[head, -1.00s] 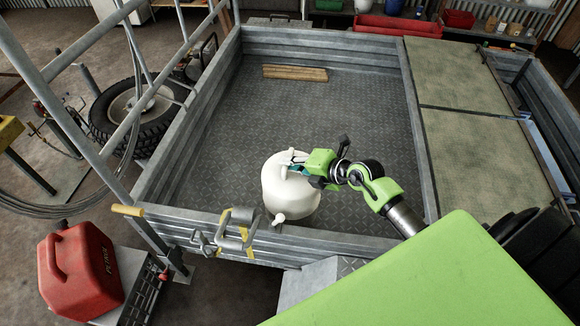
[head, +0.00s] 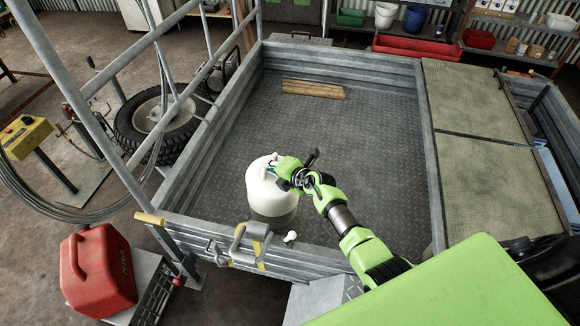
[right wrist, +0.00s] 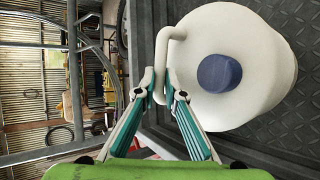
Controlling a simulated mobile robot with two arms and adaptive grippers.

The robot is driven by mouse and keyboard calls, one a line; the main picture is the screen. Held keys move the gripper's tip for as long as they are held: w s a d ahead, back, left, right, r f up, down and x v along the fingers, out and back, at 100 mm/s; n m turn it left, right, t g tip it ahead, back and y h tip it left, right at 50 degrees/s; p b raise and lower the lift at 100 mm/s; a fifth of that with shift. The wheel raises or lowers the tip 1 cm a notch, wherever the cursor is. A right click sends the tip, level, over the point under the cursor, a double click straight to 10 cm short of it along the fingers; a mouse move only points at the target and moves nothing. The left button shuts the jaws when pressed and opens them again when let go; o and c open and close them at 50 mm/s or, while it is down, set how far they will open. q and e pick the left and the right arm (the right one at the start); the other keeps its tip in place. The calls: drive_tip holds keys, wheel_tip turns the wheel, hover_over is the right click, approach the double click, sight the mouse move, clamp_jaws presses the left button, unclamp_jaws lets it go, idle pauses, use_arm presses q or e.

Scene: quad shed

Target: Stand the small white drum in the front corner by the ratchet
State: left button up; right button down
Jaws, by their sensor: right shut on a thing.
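The small white drum (head: 268,190) is at the front left of the trailer bed, close behind the front wall, and looks about upright. I cannot tell whether its base touches the floor. My right gripper (head: 272,170) is at the top of the drum. In the right wrist view, the gripper (right wrist: 160,88) is shut on the drum's white handle loop, beside the blue cap (right wrist: 219,73). The ratchet (head: 250,240), with yellow strap, is on the front wall, just in front of the drum. My left gripper is not in view.
A small white knob (head: 290,237) is near the front wall, right of the ratchet. Planks (head: 313,89) lie at the back of the bed; the middle floor is clear. A red petrol can (head: 98,270) stands outside, front left. A rail frame (head: 75,95) rises at the left.

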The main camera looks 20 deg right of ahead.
drive_tip(key=w+a+r+n+p, duration=0.1)
drive_tip(key=w+a, duration=0.1)
drive_tip(key=a, duration=0.5)
drive_tip(key=w+a+r+p, duration=0.2)
drive_tip(key=w+a, duration=0.1)
drive_tip(key=a, duration=0.3)
wheel_tip(320, 180, down, 10)
drive_tip(key=a+b, duration=0.1)
drive_tip(key=b, duration=0.9)
drive_tip(key=shift+a+y, duration=0.15)
drive_tip(key=shift+y, duration=0.25)
drive_tip(key=shift+r, duration=0.1)
drive_tip(key=c, duration=2)
unclamp_jaws()
drive_tip(key=v, duration=0.8)
drive_tip(key=shift+r, duration=0.15)
